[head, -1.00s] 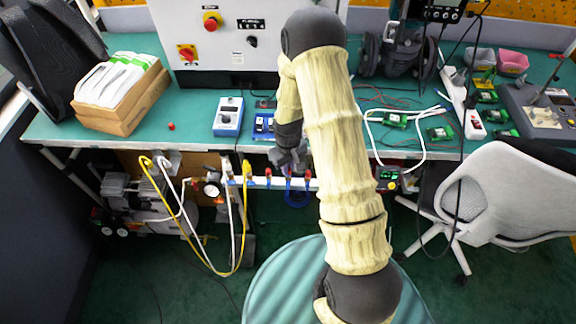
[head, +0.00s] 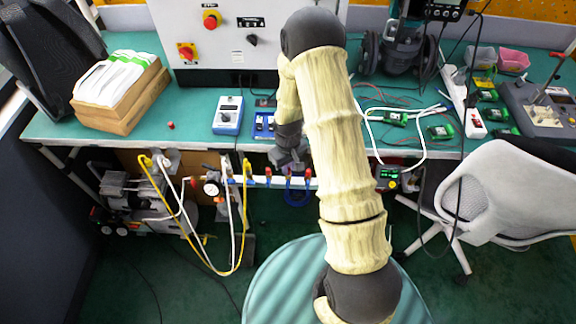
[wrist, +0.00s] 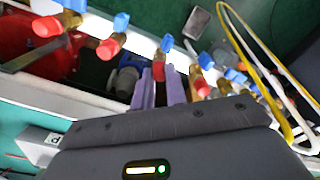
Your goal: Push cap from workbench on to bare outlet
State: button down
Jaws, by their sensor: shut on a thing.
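My gripper (head: 289,160) is at the pipe rail below the bench's front edge, partly hidden by my forearm. In the wrist view its two purple fingers (wrist: 161,82) are close together, with a red cap (wrist: 158,72) between their tips. That cap is in line with a brass outlet under a blue handle (wrist: 167,43); I cannot tell how far on it sits. Other outlets with red ends, such as the red cap (wrist: 107,49), are on the left and right. Another small red cap (head: 171,125) lies on the workbench (head: 190,108). I cannot make out a bare outlet.
Yellow and white hoses (head: 236,225) hang from the rail's left part. A compressor (head: 130,190) is under the bench. A white chair (head: 500,185) stands at right.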

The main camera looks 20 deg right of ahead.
jog(key=shift+f, duration=0.25)
jog(key=c, duration=1.3)
grip_release()
jog(key=shift+c, duration=0.2)
jog(key=shift+r, duration=0.15)
notch_tip(320, 180, up, 17)
jog(key=shift+r, duration=0.1)
